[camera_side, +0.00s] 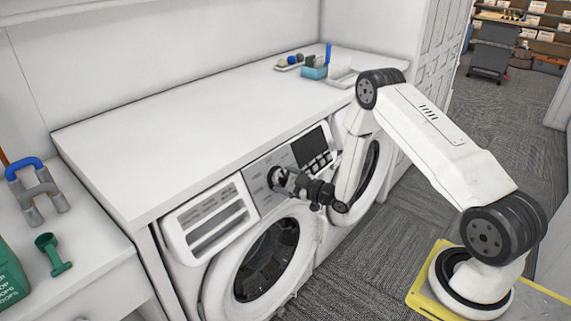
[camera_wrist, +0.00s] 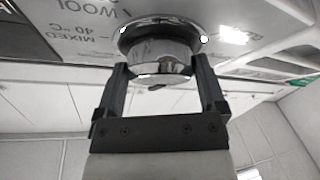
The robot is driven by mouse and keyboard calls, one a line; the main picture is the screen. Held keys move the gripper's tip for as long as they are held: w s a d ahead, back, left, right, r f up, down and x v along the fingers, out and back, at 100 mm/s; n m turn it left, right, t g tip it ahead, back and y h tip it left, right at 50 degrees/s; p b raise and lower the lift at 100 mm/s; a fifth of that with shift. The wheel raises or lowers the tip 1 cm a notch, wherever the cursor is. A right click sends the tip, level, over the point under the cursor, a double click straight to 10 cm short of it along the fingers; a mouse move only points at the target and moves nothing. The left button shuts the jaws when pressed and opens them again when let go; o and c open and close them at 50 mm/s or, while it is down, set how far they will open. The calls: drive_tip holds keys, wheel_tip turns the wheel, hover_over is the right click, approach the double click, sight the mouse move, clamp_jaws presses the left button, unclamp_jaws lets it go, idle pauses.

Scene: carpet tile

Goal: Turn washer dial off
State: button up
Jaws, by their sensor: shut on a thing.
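The washer (camera_side: 215,278) stands under a white counter, with a round door and a grey control panel. In the wrist view its dial (camera_wrist: 160,55) is a shiny chrome knob on a panel (camera_wrist: 75,22) with printed words such as WOOL and MIXED 40 °C. My gripper (camera_wrist: 162,75) has one black finger on each side of the dial and is shut on it. In the side view my gripper (camera_side: 284,180) reaches the control panel and hides most of the dial. I cannot tell which setting the dial points to.
The white counter (camera_side: 170,140) overhangs the washer. A detergent drawer (camera_side: 208,218) is left of the dial, a dark display (camera_side: 309,147) right of it. A second machine (camera_side: 372,165) stands further right. A side table at left holds a green scoop (camera_side: 52,255).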

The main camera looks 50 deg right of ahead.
drive_tip(key=o, duration=0.9)
drive_tip(key=shift+o, duration=0.2)
drive_tip(key=shift+s, duration=0.1)
drive_tip(key=s+d, duration=0.1)
drive_tip(key=s, duration=0.6)
drive_tip(key=shift+s+d, duration=0.2)
drive_tip(key=shift+s, duration=0.05)
drive_tip(key=shift+w+r, duration=0.1)
